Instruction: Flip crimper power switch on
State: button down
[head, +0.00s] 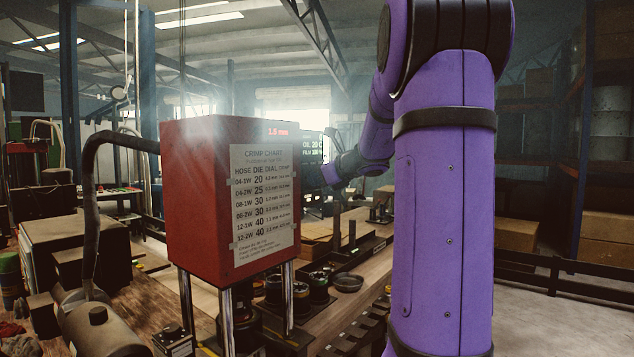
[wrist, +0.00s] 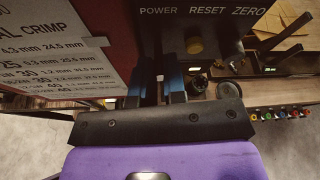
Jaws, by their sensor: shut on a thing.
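The crimper (head: 215,190) is a red box on metal posts, left of centre in the head view, with a crimp chart (head: 263,200) on its side. In the wrist view its dark control panel (wrist: 240,20) has the labels POWER, RESET and ZERO. Below the POWER label, a small pale-tipped piece, which looks like the power switch (wrist: 160,78), stands between the dark blue fingers of my gripper (wrist: 159,90). The fingers are shut on it. Its base is hidden, and I cannot tell whether it is on or off. In the head view my gripper's fingers are not clear.
A yellowish knob (wrist: 194,42) sits under RESET, with a dark round knob (wrist: 198,85) near the right finger. The wooden bench (head: 350,293) holds round dies and a shallow dish (head: 347,282).

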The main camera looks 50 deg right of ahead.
jog(key=shift+w+r+g, duration=0.1)
jog(key=shift+r+g, duration=0.25)
jog(key=shift+g, duration=0.6)
jog(key=shift+w+r+g, duration=0.1)
jog(key=shift+r+g, duration=0.2)
jog(key=shift+g, duration=0.65)
jog(key=c, duration=1.2)
grip_release()
jog(key=shift+s+r, duration=0.1)
jog(key=v, duration=1)
jog(key=shift+s+a+r, duration=0.15)
jog(key=shift+s+r, duration=0.05)
jog(key=shift+r, duration=0.05)
